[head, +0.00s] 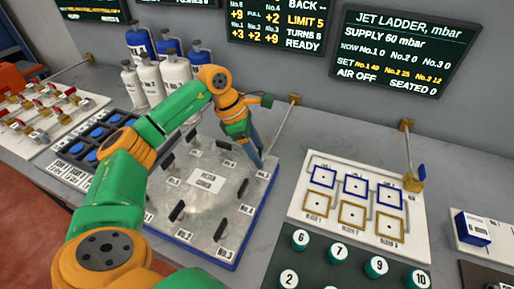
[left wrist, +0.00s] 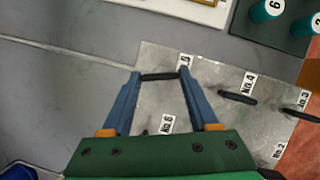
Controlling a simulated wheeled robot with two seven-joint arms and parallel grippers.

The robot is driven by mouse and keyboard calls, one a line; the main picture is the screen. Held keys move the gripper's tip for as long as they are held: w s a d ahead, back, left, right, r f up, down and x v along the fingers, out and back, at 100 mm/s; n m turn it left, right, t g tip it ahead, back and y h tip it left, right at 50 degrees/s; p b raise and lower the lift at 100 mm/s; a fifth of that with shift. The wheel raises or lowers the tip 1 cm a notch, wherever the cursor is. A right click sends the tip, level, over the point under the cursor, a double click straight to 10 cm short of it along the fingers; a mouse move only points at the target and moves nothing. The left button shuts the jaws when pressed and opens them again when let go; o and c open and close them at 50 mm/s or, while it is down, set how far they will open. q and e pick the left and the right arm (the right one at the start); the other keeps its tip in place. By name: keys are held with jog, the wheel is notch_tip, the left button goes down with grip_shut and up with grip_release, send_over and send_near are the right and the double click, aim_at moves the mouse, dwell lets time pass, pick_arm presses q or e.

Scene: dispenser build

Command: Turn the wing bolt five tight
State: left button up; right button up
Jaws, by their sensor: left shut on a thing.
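The resin cover plate (head: 205,180) is a grey metal plate with a blue edge, bearing several black wing bolts and number labels. My left gripper (head: 258,160) is over its far right corner, pointing down. In the left wrist view, my left gripper (left wrist: 159,76) has its two blue fingers at the two ends of a black wing bolt (left wrist: 158,77), closed on it lengthwise. The label beside it (left wrist: 184,60) is partly hidden by a finger; it seems to read 5. The number four wing bolt (left wrist: 238,97) is clear of the fingers. My right gripper is not in view.
White and blue bottles (head: 150,70) stand behind the plate. A white board with blue and yellow squares (head: 358,198) lies to the right, with numbered teal caps (head: 338,252) in front. A thin rod (head: 280,125) rises close to the gripper. Screens (head: 405,45) hang on the wall.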

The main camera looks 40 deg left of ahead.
pick_arm(q)
jog(key=shift+w+m+g+h+p, duration=0.15)
jog(key=shift+m+g+p, duration=0.15)
jog(key=shift+m, duration=0.65)
jog(key=shift+m+g+h+p, duration=0.15)
jog(key=shift+m+g, duration=0.25)
jog(key=shift+m, duration=0.55)
jog(key=o, duration=1.4)
jog(key=shift+a, duration=0.1)
jog(key=v, duration=0.7)
jog(key=shift+b, duration=0.4)
